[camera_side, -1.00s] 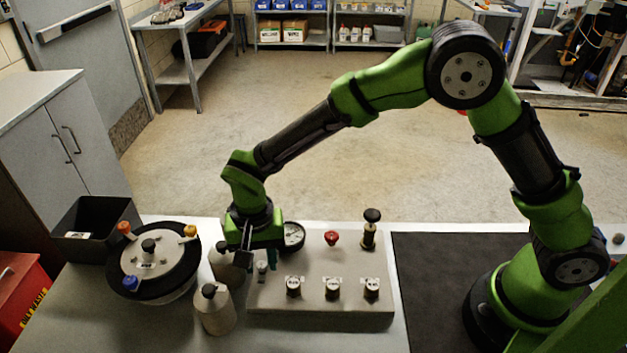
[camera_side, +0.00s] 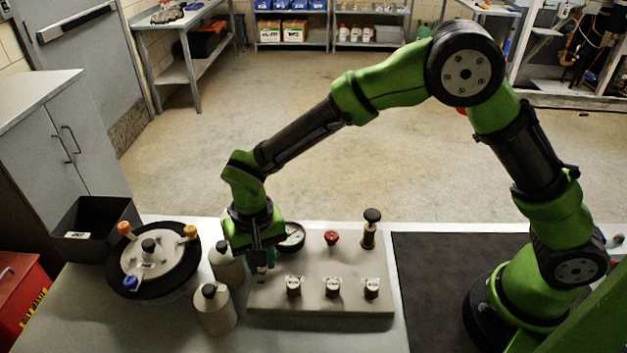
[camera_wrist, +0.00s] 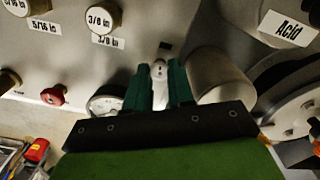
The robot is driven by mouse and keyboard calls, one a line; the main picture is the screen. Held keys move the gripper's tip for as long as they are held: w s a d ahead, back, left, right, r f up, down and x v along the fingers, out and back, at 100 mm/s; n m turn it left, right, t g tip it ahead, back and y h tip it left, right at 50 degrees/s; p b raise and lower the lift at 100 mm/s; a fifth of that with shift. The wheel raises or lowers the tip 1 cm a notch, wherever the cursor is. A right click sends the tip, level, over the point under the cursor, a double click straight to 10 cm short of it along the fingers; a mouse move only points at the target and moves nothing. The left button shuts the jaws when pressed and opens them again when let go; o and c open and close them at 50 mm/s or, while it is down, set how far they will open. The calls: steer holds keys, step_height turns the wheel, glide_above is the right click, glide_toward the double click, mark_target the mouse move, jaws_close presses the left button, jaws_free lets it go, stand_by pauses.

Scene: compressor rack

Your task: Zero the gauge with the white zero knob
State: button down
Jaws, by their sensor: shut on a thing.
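The white zero knob (camera_wrist: 159,69) shows in the wrist view between the two teal fingers of my gripper (camera_wrist: 165,82), which is shut on it. In the side view my gripper (camera_side: 262,262) points down at the left end of the grey panel (camera_side: 320,308), and its hand and fingers hide the knob. The round gauge (camera_side: 292,236) is just right of my gripper, partly covered by it. In the wrist view the gauge (camera_wrist: 104,102) is left of the fingers, its lower part hidden by the gripper body. Its needle is too small to read.
The panel also carries a red knob (camera_side: 332,237), a tall brass valve with a black top (camera_side: 370,230) and several labelled fittings (camera_side: 332,288). Two bottles (camera_side: 215,309) stand close left of the panel. A round carousel (camera_side: 153,262) and black bin (camera_side: 97,225) are farther left.

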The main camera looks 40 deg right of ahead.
steer(key=n, duration=0.5)
steer(key=shift+n, duration=0.3)
steer(key=n, duration=0.4)
steer(key=shift+n, duration=0.3)
steer(key=shift+r, duration=0.1)
steer(key=c, duration=1.2)
jaws_free()
steer(key=shift+c, duration=0.2)
step_height(320, 180, up, 17)
